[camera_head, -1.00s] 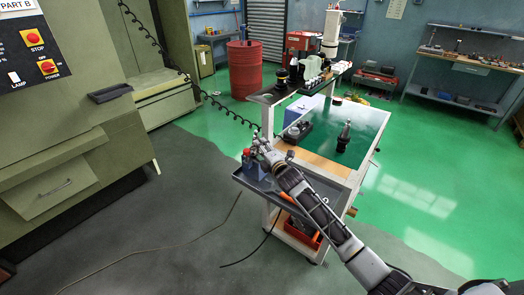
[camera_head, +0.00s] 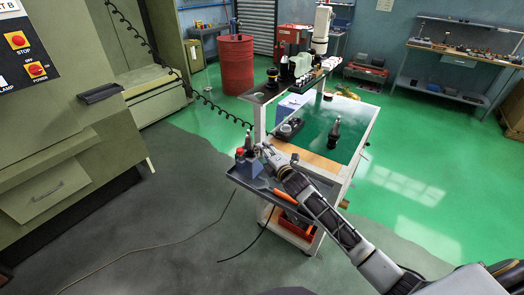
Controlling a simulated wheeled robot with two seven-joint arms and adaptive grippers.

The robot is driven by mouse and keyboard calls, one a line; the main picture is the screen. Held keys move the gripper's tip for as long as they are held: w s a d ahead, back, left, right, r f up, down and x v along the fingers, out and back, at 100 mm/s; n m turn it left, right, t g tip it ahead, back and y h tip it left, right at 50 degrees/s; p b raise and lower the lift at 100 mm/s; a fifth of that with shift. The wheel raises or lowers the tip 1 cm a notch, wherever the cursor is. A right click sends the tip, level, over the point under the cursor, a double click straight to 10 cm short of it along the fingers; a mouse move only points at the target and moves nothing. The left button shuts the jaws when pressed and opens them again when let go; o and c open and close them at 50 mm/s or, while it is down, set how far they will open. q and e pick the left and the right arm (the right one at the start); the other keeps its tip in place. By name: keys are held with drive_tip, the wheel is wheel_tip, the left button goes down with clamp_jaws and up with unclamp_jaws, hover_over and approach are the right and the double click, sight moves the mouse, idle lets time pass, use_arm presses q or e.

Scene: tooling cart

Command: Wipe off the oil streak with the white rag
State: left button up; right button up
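My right gripper (camera_head: 263,150) is above the left end of the grey tray (camera_head: 262,184) on the cart's front. It is beside a blue-grey holder (camera_head: 247,166) with a red part and a dark upright piece. It is too small to tell whether its fingers are open or shut. I cannot make out a white rag or an oil streak. The cart's teal top (camera_head: 313,128) shows behind the arm, with some pale glare. My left gripper is not in view.
A dark tool holder (camera_head: 334,134) stands upright on the cart top, and a black object (camera_head: 290,128) lies left of it. An orange-handled tool (camera_head: 287,195) lies in the tray. A raised shelf (camera_head: 268,96) carries several items. A green-grey machine (camera_head: 60,150) stands left; floor between is open.

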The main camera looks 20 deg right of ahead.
drive_tip(key=shift+s+d, duration=0.15)
drive_tip(key=shift+s, duration=0.05)
idle(0.3)
drive_tip(key=shift+s+d+r+p, duration=0.15)
drive_tip(key=shift+s+d+p, duration=0.3)
drive_tip(key=shift+s, duration=0.15)
drive_tip(key=shift+s+d+r+p, duration=0.15)
drive_tip(key=shift+s+d+p, duration=0.25)
drive_tip(key=shift+s, duration=0.2)
